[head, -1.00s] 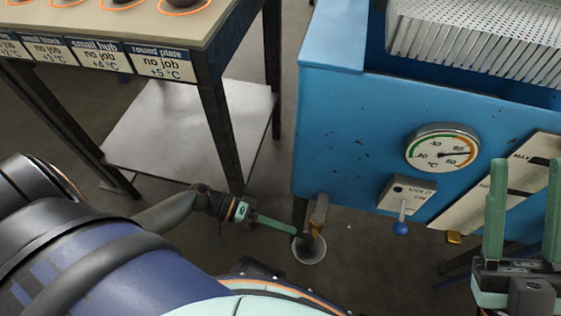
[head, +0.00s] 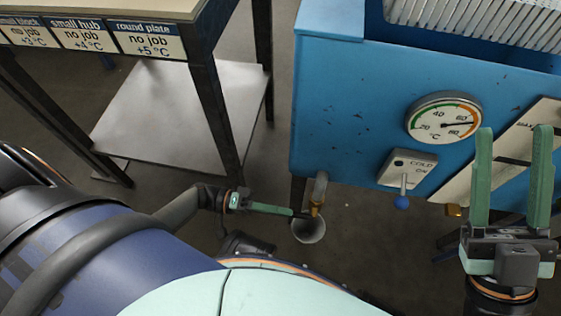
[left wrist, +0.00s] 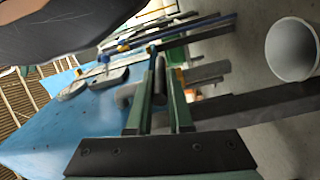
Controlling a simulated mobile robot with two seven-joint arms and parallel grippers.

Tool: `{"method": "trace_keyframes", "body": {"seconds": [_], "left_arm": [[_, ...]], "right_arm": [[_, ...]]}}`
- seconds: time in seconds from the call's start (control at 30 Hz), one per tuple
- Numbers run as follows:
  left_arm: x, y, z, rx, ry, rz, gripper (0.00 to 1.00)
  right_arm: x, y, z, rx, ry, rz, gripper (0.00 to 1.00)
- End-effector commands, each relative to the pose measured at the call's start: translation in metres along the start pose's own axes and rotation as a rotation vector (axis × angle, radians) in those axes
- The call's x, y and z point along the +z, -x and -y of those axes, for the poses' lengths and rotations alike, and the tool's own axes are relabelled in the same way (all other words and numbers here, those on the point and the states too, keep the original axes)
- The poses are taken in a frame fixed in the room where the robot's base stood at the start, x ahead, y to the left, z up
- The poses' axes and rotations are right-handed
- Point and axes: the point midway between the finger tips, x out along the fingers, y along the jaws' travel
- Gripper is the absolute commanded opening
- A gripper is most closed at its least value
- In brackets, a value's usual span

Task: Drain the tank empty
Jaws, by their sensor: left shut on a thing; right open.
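The blue tank (head: 340,110) stands at the right in the head view. Under its lower left corner is a drain outlet with a grey pipe (head: 319,188) and a brass-coloured end (head: 316,209). A pale round drain funnel (head: 309,230) sits on the floor below it; it also shows in the left wrist view (left wrist: 292,50). My left gripper (head: 291,211) is shut at the outlet, on a dark bar-like valve handle (left wrist: 160,88), mostly hidden by the fingers. My right gripper (head: 512,160) is open and empty in front of the tank's level plate (head: 467,189).
A round dial thermometer (head: 444,118) and a COLD lever (head: 403,185) with a blue knob are on the tank front. A job table with a grey lower shelf (head: 170,115) stands at the left. Bare floor lies between table and tank.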

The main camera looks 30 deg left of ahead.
Motion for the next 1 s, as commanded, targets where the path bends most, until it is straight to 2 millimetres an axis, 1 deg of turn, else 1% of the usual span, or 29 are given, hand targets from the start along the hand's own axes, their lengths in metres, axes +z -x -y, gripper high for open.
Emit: {"method": "trace_keyframes", "body": {"seconds": [0.03,0.23,0.27,0.5,0.8,0.87,0.97,1.0], "left_arm": [[0.003,-0.003,0.001,0.002,0.003,0.004,0.0],[0.003,-0.003,0.001,0.002,0.004,0.005,0.0],[0.003,-0.003,0.001,0.002,0.005,0.005,0.21],[0.002,-0.002,0.001,0.001,0.003,0.004,0.48],[0.001,0.001,0.0,0.0,0.002,0.002,0.48],[0.001,0.006,0.001,-0.001,0.002,0.001,0.48],[0.001,0.02,0.001,-0.003,0.004,0.001,0.48],[0.001,0.029,0.001,-0.002,0.003,0.001,0.48]], "right_arm": [[0.0,0.0,0.0,-0.002,0.001,0.0,0.5],[0.0,0.001,0.001,-0.004,0.002,0.0,0.5],[0.001,0.001,0.001,-0.005,0.003,0.0,0.5],[0.0,0.001,0.0,-0.004,0.003,0.0,0.5],[0.0,0.0,0.0,-0.004,0.003,0.0,0.5],[0.0,0.0,0.0,-0.004,0.003,0.0,0.5],[0.0,0.0,0.0,-0.003,0.003,0.0,0.5],[-0.001,0.0,-0.001,-0.002,0.003,0.0,0.5]]}}
